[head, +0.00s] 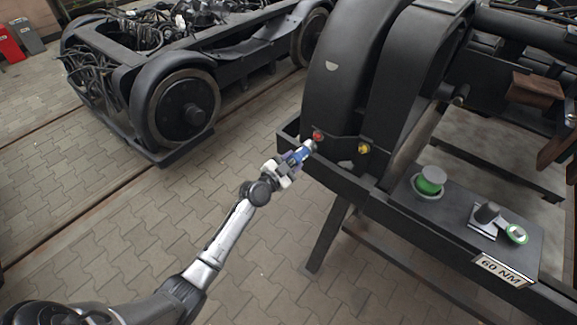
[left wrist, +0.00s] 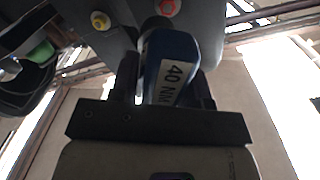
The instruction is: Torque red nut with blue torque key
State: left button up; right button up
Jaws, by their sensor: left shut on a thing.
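The red nut (head: 318,136) sits on the lower edge of the black bogie frame. My left gripper (head: 290,167) is shut on the blue torque key (head: 301,154), whose end points up toward the red nut. Key end and nut are very close; I cannot tell whether they touch. In the left wrist view the blue torque key (left wrist: 172,68) carries a "40 NM" label and lies between the fingers. The red nut (left wrist: 167,8) shows just beyond its dark head, beside a yellow nut (left wrist: 138,9). My right gripper is not in view.
The yellow nut (head: 364,149) is right of the red one. A black shelf labelled "60 NM" (head: 503,272) holds a green-banded tool (head: 429,182) and a dark and green tool (head: 488,213). Another bogie (head: 180,105) stands back left. The paved floor around my arm is clear.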

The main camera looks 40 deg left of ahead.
aim_at(308, 148)
pick_arm(q)
jog(key=shift+s+a+f+n+y, duration=0.3)
jog(key=shift+a+f+y, duration=0.1)
jog(key=shift+a+y, duration=0.15)
jog(key=shift+f, duration=0.1)
jog(key=shift+a+f, duration=0.1)
jog(key=w+b, duration=0.3)
jog(key=w, duration=0.3)
jog(key=shift+w, duration=0.2)
dwell(0.4)
jog(key=shift+w+a, duration=0.1)
dwell(0.4)
